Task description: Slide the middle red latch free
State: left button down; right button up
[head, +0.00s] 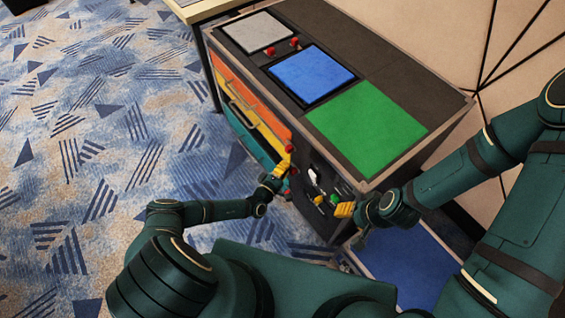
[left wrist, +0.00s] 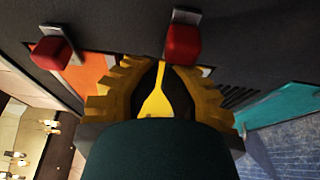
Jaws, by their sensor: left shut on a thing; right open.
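The cabinet front carries an orange, a yellow and a teal drawer with red latches beside them. My left gripper (head: 284,162) is at these latches, its yellow fingers shut at the middle red latch (left wrist: 183,43) in the left wrist view. That latch shows just past the fingertips, in front of the yellow drawer (left wrist: 156,98). Another red latch (left wrist: 50,51) stands free to its left, by the orange drawer (left wrist: 92,72). The teal drawer (left wrist: 285,103) is at the right; its latch is hard to make out. My right gripper (head: 345,209) is open and empty, near the cabinet's black panel.
The black panel (head: 313,162) holds small white and green levers (head: 334,199). The cabinet top has grey, blue and green (head: 367,127) squares and two red knobs (head: 294,43). A blue-bottomed tray (head: 408,262) lies below at the right. Carpet is clear at the left.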

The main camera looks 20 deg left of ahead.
pick_arm(q)
jog(key=shift+s+d+f, duration=0.1)
jog(key=shift+d, duration=0.05)
jog(key=v, duration=0.7)
jog(key=shift+s+a, duration=0.15)
jog(key=shift+a, duration=0.05)
dwell(0.4)
